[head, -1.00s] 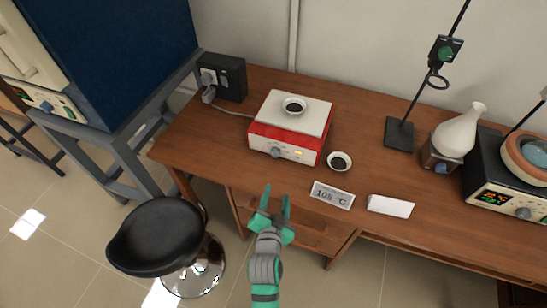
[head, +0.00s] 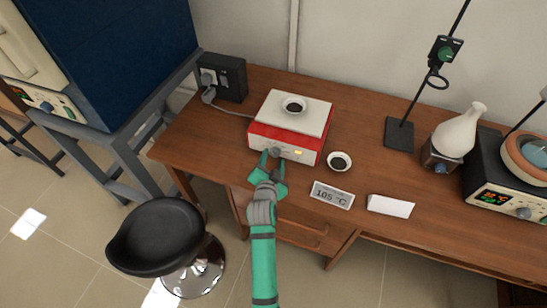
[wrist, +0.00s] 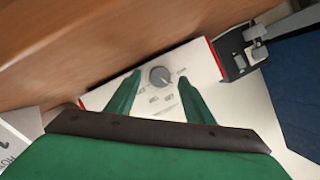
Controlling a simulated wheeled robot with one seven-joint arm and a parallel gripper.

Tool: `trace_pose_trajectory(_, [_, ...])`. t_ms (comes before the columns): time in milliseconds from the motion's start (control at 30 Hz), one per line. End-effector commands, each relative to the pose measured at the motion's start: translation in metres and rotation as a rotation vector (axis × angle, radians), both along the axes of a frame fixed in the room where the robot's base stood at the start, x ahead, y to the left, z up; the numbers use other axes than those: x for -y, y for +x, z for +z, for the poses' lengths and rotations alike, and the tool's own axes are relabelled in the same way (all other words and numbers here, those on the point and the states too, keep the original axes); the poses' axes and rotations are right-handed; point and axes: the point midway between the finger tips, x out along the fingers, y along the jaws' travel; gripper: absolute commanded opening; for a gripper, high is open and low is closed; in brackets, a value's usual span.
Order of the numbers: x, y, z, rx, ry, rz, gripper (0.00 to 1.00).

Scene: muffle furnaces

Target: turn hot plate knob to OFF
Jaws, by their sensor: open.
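The hot plate (head: 305,114) is a red and white box on the wooden desk, with a small dish of dark material (head: 294,105) on its top. Its front panel carries a lit orange indicator and a round grey knob (wrist: 160,76), with printed marks around it that are too small to read. My gripper (head: 271,157) is at the front panel, with its green fingers open. In the wrist view the fingers (wrist: 155,94) stand on either side of the knob, apart from it. In the head view they partly hide the knob.
A second dark-filled dish (head: 339,161), a 105 °C display (head: 332,195) and a white card (head: 390,206) lie right of my gripper. A ring stand (head: 399,134) and a flask (head: 459,130) stand further right. A black stool (head: 156,234) is at lower left.

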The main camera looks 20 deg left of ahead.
Motion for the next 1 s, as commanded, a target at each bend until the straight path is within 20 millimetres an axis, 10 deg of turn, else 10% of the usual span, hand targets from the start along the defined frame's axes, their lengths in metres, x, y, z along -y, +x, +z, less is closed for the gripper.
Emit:
trace_pose_trajectory(500, [-0.003, 0.017, -0.006, -0.001, 0.000, 0.001, 0.48])
trace_pose_trajectory(700, [-0.003, 0.017, -0.006, -0.001, 0.000, 0.001, 0.07])
trace_pose_trajectory(1000, [-0.004, 0.017, -0.006, -0.001, -0.028, 0.001, 0.07])
